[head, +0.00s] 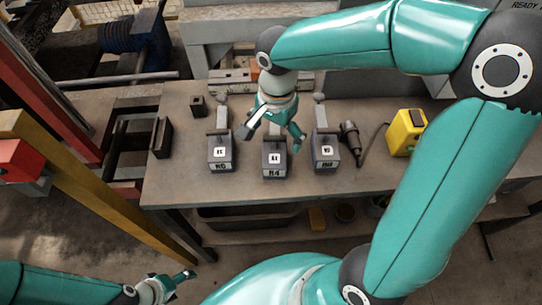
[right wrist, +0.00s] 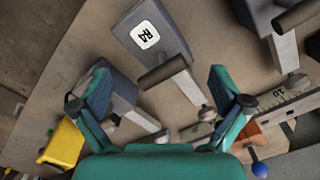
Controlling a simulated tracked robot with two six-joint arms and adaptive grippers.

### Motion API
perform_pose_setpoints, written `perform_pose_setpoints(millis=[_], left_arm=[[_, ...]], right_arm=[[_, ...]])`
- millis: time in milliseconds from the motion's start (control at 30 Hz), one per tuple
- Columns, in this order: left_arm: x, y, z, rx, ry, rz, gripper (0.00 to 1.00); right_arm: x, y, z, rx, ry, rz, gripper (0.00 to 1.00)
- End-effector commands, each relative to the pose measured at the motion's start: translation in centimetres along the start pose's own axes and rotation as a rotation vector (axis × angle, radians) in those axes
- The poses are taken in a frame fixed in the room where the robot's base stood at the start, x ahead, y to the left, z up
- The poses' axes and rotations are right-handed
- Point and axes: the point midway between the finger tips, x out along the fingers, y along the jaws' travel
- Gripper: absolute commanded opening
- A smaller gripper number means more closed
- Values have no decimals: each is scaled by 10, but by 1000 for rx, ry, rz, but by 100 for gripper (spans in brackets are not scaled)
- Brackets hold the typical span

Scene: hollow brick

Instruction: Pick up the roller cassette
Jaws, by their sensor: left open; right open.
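Three grey roller cassettes stand in a row on the workbench: a left one (head: 221,165), a middle one marked R4 (head: 274,170) and a right one (head: 325,163). Each has a white label and a pale bar at its far end. My right gripper (head: 272,138) is open and empty above the far end of the middle cassette, partly hiding it. In the right wrist view a cassette body (right wrist: 135,45) and its dark cross handle (right wrist: 163,73) show between and beyond the open fingers. Another cassette (right wrist: 122,97) is partly behind one finger. My left gripper (head: 180,279) is open, low at the lower left, away from the bench.
A yellow box (head: 406,132) and a dark hand tool (head: 351,140) lie right of the cassettes. A small dark block (head: 198,105) sits at the back left. The bench's (head: 180,185) front left is clear. A yellow beam (head: 110,190) stands left of it.

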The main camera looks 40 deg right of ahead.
Motion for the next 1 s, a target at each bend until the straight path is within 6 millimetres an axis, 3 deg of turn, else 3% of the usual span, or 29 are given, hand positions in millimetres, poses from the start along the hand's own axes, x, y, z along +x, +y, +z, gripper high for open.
perform_pose_setpoints(millis=[333, 667, 1000], left_arm=[[-1, 0, 0, 0, 0, 0, 75], [-1, 0, 0, 0, 0, 0, 75], [-1, 0, 0, 0, 0, 0, 75]], right_arm=[[44, -3, 1, 2, -1, 3, 100], [50, -3, 0, 2, 0, 0, 98], [50, -3, 1, 2, -1, 1, 42]])
